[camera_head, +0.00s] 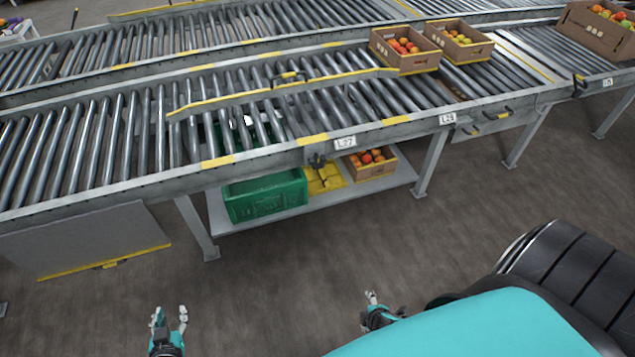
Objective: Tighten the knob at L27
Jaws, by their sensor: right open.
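The L27 label (345,142) is on the front rail of the near roller conveyor. A small dark knob (317,160) sits just left of and below it, under the rail edge; its fine shape is too small to tell. My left gripper (169,317) is at the bottom left, fingers apart and empty, over the floor. My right gripper (371,298) is at the bottom centre, open and empty, well below and apart from the knob.
A shelf (330,198) under the conveyor holds a green crate (265,197), a yellow item (323,179) and a box of tomatoes (371,171). A grey panel (100,240) hangs at left. Tomato boxes (404,62) stand on the rollers. Floor in front is clear.

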